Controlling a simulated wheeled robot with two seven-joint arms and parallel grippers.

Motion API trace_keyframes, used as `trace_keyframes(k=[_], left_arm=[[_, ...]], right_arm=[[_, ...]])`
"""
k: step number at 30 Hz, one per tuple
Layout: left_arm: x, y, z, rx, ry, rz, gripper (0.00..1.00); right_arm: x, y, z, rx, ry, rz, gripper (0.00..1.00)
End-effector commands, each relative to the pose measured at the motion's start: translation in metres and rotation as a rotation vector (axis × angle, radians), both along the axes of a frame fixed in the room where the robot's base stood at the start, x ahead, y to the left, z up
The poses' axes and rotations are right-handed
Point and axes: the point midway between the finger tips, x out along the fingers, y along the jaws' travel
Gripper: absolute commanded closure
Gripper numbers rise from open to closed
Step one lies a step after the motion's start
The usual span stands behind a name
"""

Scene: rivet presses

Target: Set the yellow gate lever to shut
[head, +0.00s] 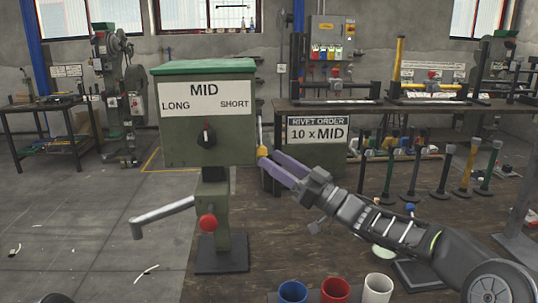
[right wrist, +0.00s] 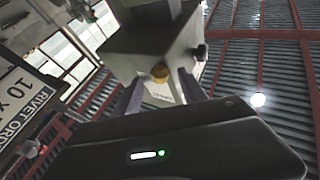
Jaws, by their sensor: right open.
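The yellow gate lever (head: 261,151) is on the right side of the green press head (head: 180,129). Its yellow knob (right wrist: 160,72) shows in the right wrist view, between my two fingers. My right gripper (head: 268,159) is open, with its purple-grey fingertips at the lever. I cannot tell whether a finger touches it. The lever's exact setting is hard to read from here. The press front has a MID sign with LONG and SHORT, and a black selector knob (head: 206,136). My left gripper is not in view.
A silver handle (head: 162,216) sticks out left of the press, with a red knob (head: 208,223) below the head. Blue, red and white cups (head: 378,287) stand in front. A RIVET ORDER sign (head: 318,130) reads 10 x MID. Several upright tools stand at the right.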

Motion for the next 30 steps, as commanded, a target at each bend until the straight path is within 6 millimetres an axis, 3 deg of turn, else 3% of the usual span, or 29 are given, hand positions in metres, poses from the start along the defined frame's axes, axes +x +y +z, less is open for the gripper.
trace_keyframes(k=[6, 15, 30], left_arm=[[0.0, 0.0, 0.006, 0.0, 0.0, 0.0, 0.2], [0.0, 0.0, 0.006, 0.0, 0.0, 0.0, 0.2], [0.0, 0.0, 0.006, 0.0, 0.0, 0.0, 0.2]], right_arm=[[0.012, 0.017, 0.009, 0.0, 0.0, 0.0, 0.5], [0.013, 0.018, 0.009, 0.0, 0.0, -0.001, 0.51], [0.014, 0.017, 0.009, 0.0, 0.0, -0.003, 0.92]])
